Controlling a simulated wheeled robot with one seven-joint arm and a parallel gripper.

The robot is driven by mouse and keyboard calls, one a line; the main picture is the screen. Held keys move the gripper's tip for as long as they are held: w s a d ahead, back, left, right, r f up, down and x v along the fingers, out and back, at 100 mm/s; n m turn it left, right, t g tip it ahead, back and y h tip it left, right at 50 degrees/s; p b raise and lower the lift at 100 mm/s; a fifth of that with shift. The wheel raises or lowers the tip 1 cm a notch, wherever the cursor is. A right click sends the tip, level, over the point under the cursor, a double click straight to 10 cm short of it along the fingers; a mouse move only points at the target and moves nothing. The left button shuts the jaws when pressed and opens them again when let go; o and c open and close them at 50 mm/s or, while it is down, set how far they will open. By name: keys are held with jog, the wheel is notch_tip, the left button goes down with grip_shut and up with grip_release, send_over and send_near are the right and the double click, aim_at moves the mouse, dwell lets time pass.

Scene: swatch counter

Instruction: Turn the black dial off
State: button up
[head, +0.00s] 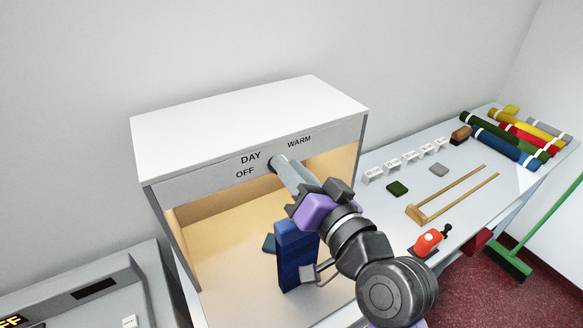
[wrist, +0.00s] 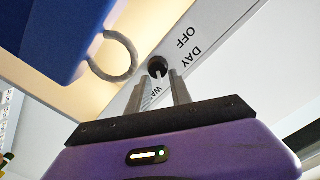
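The black dial (wrist: 157,66) is a small round knob on the front strip of the light box (head: 245,118), near the labels OFF, DAY and WARM. In the wrist view it sits just beyond and between the tips of my gripper (wrist: 159,80). The two fingers stand apart with a gap between them, and I cannot tell whether either touches the dial. In the head view my gripper (head: 281,167) reaches the strip between DAY and WARM and hides most of the dial. Which label the dial points to is not clear.
A blue swatch block (head: 296,258) with a metal ring (wrist: 112,56) stands below my gripper, close to my arm. To the right are a wooden frame (head: 450,197), a red-orange item (head: 428,241) and coloured rolls (head: 505,138). A grey device (head: 88,300) is at left.

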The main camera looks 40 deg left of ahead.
grip_shut()
jog(key=shift+f+n+b, duration=0.1)
jog(key=shift+n+b, duration=0.2)
jog(key=shift+b, duration=0.15)
jog(key=shift+s+a+f+n+b, duration=0.1)
jog(key=shift+s+n+b, duration=0.2)
jog(key=shift+n+b, duration=2.7)
jog(key=shift+s+a+f+n+b, duration=0.15)
jog(key=shift+s+n+b, duration=0.2)
jog(key=shift+n+b, duration=2.65)
jog(key=shift+s+a+r+n+b, duration=0.1)
jog(key=shift+s+n+b, duration=0.2)
jog(key=shift+n+b, duration=2.65)
jog(key=shift+n, duration=0.25)
